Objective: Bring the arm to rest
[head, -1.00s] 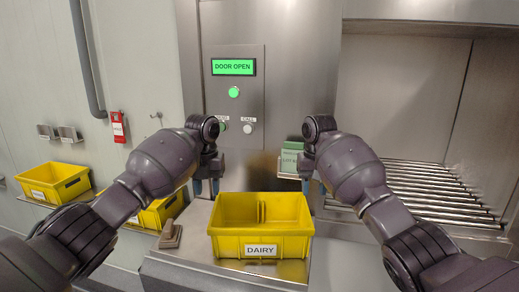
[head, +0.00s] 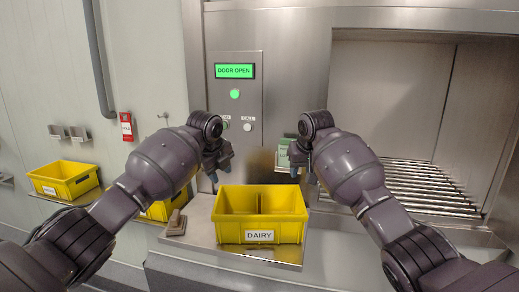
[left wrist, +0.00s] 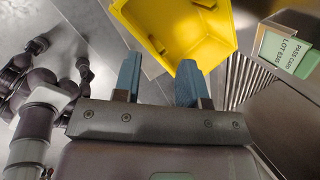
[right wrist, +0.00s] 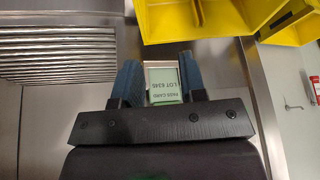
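My left gripper (head: 219,168) hangs left of the yellow DAIRY crate (head: 260,238), in front of the steel panel. In the left wrist view its two blue fingers (left wrist: 158,80) stand apart with nothing between them. My right gripper (head: 303,172) hangs above and behind the crate's right side. In the right wrist view its fingers (right wrist: 160,82) are also apart. A green pass card in a holder (right wrist: 163,92) shows beyond them, and I see no contact. In the head view the right gripper partly covers that card (head: 284,155).
The crate sits on a steel shelf (head: 205,250). A roller conveyor (head: 430,188) lies in the opening at right. The panel screen (head: 234,71) reads DOOR OPEN above a lit green button (head: 235,94). Another yellow crate (head: 64,181) stands at far left.

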